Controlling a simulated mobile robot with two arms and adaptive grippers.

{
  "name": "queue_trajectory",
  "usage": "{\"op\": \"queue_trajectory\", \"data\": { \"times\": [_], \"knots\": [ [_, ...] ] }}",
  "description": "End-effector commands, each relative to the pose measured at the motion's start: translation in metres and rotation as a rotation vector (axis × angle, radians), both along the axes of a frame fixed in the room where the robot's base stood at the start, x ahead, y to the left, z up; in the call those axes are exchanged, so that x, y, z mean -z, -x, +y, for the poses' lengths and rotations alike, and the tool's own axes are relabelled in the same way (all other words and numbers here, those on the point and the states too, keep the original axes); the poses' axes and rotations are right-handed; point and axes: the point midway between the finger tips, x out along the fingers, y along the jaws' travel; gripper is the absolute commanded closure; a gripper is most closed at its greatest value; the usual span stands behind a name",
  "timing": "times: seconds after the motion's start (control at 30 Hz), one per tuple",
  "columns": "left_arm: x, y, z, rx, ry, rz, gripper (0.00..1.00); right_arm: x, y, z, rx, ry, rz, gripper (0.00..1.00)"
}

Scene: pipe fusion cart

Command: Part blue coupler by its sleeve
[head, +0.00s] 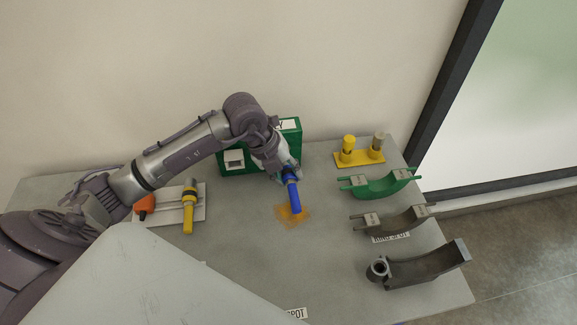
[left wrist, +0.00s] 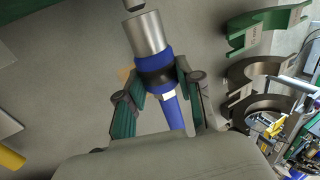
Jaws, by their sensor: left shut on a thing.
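The blue coupler (left wrist: 147,33) has a silver metal sleeve, a dark band and a blue tail (head: 293,195). My left gripper (left wrist: 158,77) is shut on it around the dark band, with a green finger on each side. In the head view my left gripper (head: 288,172) is in front of the green box (head: 236,162), and the blue tail points down toward the table. In the left wrist view a small grey metal end (left wrist: 134,4) shows just beyond the sleeve, with a narrow gap between. The gripper hides part of the coupler in the head view. My right gripper is out of view.
A white board (head: 165,215) at left carries a yellow tool (head: 188,215) and an orange piece (head: 145,203). An orange patch (head: 291,217) marks the table. At right are a yellow stand (head: 360,158), a green saddle (head: 380,187) and grey ones (head: 400,222).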

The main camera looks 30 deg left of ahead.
Motion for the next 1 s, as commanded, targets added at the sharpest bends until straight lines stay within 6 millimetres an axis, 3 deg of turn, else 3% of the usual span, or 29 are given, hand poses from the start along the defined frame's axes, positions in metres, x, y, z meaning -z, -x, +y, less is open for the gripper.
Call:
{"op": "queue_trajectory", "data": {
  "times": [0.6, 1.0],
  "knots": [
    [-0.001, 0.020, -0.015, 0.001, 0.000, 0.000, 1.00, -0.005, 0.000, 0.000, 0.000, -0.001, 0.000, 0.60],
    [0.000, 0.022, -0.016, 0.000, 0.001, -0.001, 1.00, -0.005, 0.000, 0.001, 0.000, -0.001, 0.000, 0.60]
  ]
}}
